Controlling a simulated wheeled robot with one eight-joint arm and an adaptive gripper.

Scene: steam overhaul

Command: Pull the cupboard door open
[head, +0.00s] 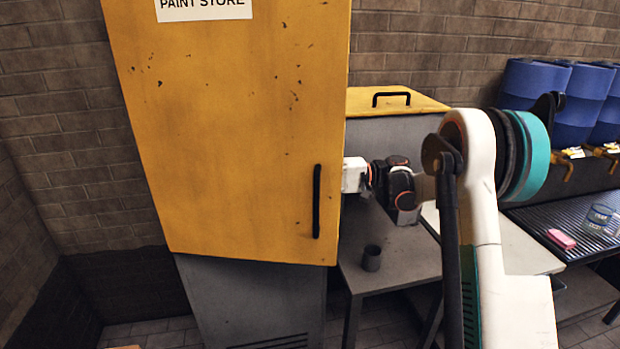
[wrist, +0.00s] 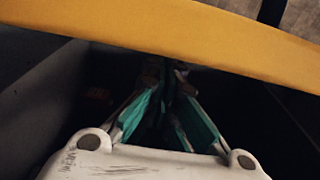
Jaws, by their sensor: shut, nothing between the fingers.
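The yellow cupboard door (head: 235,130) carries a "PAINT STORE" label and a black vertical bar handle (head: 317,201) near its right edge. The door appears to stand ajar, its right side forward of the grey cupboard body (head: 250,300). In the head view my arm's end reaches to the door's right edge, and the fingers are hidden behind it. In the wrist view my gripper (wrist: 168,88) has its teal fingers converging, shut and empty, in a dark space beside the yellow door (wrist: 190,42). I cannot tell whether the fingertips touch the door. The handle is not between them.
A grey table (head: 395,245) with a dark cup (head: 372,258) stands right of the cupboard. A yellow-lidded box (head: 395,100) is behind it. Blue drums (head: 535,85) and a black rack with a pink item (head: 561,239) are at far right. Brick wall lies left.

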